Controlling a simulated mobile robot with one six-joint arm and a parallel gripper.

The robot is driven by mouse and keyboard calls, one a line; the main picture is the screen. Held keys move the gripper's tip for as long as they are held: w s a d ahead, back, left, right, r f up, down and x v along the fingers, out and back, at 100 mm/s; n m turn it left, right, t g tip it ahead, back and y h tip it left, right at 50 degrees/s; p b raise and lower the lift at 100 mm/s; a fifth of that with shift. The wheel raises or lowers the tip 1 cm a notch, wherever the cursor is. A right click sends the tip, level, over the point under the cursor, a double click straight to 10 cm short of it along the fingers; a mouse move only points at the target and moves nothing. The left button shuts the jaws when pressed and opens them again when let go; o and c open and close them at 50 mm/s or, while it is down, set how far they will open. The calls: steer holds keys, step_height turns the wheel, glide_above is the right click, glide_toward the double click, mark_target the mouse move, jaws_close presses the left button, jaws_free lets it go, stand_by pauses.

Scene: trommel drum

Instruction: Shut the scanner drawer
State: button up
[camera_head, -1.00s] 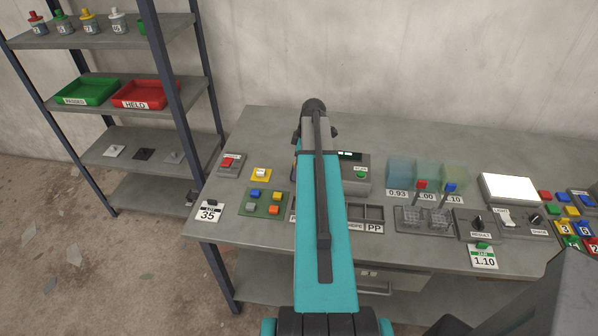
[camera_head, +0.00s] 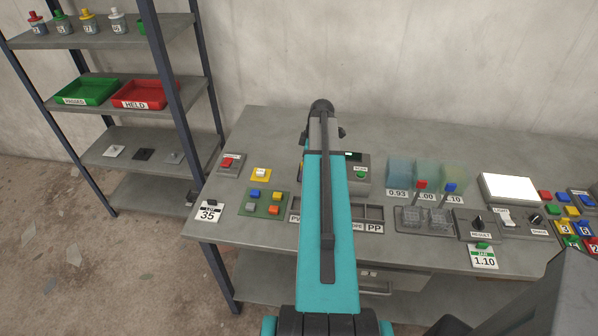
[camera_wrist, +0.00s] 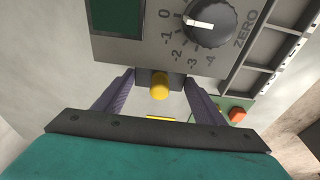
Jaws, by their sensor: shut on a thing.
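The scanner (camera_head: 361,172) is a grey box with a dark green display on the bench, partly hidden behind my arm in the head view. In the wrist view its grey body (camera_wrist: 125,50) carries a dark green screen and a dial marked ZERO. A small grey drawer front with a yellow knob (camera_wrist: 160,86) sits at the scanner's edge. My gripper (camera_wrist: 160,77) has one finger on each side of this drawer front, shut on it. Whether a gap remains between drawer and scanner body cannot be told. My arm hides gripper and drawer in the head view.
A compartment tray (camera_head: 374,228) marked PP lies in front of the scanner. A green panel with coloured buttons (camera_head: 265,210) is left of my arm. Clear containers (camera_head: 427,172) stand to the right. A shelf rack (camera_head: 175,80) stands at the left.

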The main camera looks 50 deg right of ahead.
steer(key=shift+s+d+f, duration=0.1)
steer(key=shift+s+d, duration=0.2)
steer(key=shift+s, duration=0.45)
steer(key=o, duration=0.5)
steer(key=shift+o, duration=0.2)
steer(key=shift+r, duration=0.2)
steer(key=shift+w+a+p+v, duration=0.15)
steer(key=shift+p+v, duration=0.4)
steer(key=shift+v, duration=0.6)
steer(key=shift+w+a+p+v, duration=0.1)
steer(key=shift+w+p+v, duration=0.15)
steer(key=shift+p+v, duration=0.6)
steer(key=shift+w+a+p+v, duration=0.1)
steer(key=shift+w+p+v, duration=0.15)
steer(key=shift+v, duration=1.15)
steer(key=shift+w, duration=0.15)
